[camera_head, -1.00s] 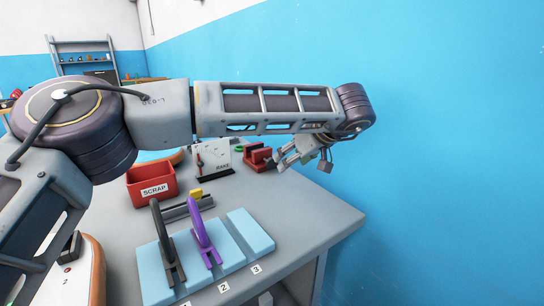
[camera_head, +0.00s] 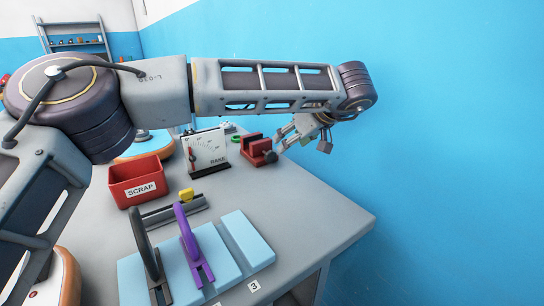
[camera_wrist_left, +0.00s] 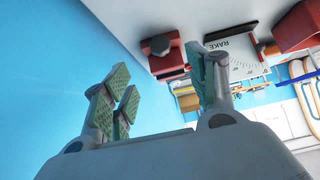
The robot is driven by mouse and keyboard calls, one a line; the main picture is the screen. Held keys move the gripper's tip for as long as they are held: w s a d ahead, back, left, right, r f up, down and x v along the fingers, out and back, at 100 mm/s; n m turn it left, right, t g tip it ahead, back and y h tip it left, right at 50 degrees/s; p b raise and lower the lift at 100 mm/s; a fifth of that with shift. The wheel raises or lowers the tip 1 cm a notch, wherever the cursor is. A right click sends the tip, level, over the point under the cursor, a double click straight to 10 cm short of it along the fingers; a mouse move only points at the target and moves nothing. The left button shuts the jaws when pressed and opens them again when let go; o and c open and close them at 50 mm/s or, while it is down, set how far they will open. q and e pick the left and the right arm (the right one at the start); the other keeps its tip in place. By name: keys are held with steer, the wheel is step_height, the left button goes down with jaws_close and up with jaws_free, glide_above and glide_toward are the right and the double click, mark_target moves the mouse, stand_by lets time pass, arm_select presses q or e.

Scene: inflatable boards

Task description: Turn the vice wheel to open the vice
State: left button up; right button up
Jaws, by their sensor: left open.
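The red vice (camera_head: 250,146) stands on the grey bench near its far right edge. Its dark wheel (camera_head: 270,157) faces the near right side. My left gripper (camera_head: 284,137) is open and empty, just right of the vice and close to the wheel; I see no contact. In the left wrist view the vice (camera_wrist_left: 168,64) with its dark wheel (camera_wrist_left: 160,45) appears upside down, beyond and between the spread fingers of my left gripper (camera_wrist_left: 163,90). My right gripper is not in view.
A RAKE gauge panel (camera_head: 208,150) stands left of the vice. A red SCRAP bin (camera_head: 137,181) and light-blue boards with a black and a purple handle (camera_head: 190,245) are nearer. The blue wall (camera_head: 450,150) is close on the right. The bench's right front is clear.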

mark_target(272, 156)
arm_select(q)
steer(key=shift+w+f, duration=0.1)
steer(key=b+x, duration=0.3)
steer(key=x, duration=0.9)
steer(key=shift+b, duration=0.4)
steer(key=shift+x, duration=0.85)
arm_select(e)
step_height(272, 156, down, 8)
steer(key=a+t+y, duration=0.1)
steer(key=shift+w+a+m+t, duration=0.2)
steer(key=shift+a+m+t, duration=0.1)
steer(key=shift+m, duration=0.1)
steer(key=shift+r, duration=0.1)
arm_select(q)
steer(key=c, duration=1)
steer(key=shift+c, duration=0.2)
steer(key=shift+a+h+b, duration=0.1)
steer(key=shift+h+b, duration=0.2)
steer(key=shift+b, duration=0.15)
steer(key=shift+n+t, duration=0.3)
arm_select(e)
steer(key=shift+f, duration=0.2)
